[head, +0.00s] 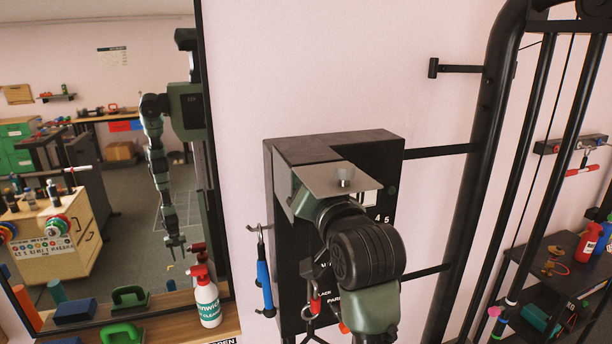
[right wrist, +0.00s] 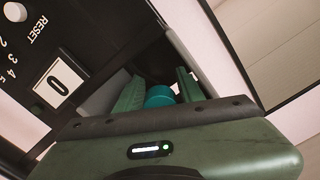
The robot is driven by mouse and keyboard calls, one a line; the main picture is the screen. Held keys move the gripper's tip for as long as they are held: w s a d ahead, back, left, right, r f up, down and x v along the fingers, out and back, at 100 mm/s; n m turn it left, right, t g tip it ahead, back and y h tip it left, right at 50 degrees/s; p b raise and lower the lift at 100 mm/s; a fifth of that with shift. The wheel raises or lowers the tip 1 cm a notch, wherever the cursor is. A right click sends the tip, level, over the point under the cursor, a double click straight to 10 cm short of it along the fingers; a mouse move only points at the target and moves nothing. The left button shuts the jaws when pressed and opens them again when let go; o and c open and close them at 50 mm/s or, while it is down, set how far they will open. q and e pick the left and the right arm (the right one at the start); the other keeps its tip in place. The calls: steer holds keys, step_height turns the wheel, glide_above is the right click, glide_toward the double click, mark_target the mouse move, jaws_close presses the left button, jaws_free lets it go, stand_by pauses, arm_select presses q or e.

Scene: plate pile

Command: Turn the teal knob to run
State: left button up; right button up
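The teal knob (right wrist: 160,96) shows in the right wrist view, between the two green fingers of my right gripper (right wrist: 162,90). The fingers lie on either side of it, but I cannot tell whether both press on it. In the head view my right arm reaches up in front of the black control box (head: 285,240) and hides the knob and most of its face. The word RESET, some digits and a white window with a 0 show on the panel (right wrist: 75,50) in the right wrist view. My left gripper is not directly in view.
A mirror (head: 115,180) on the left reflects the room and a hanging arm of mine. A blue-handled tool (head: 264,278) hangs beside the box. A spray bottle (head: 206,297) stands on the shelf at lower left. A black tubular frame (head: 480,150) is on the right.

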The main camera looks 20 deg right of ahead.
jaws_close()
steer(key=n, duration=0.5)
steer(key=shift+n, duration=0.3)
steer(key=n, duration=0.5)
steer(key=shift+d, duration=0.1)
steer(key=shift+n, duration=0.4)
jaws_free()
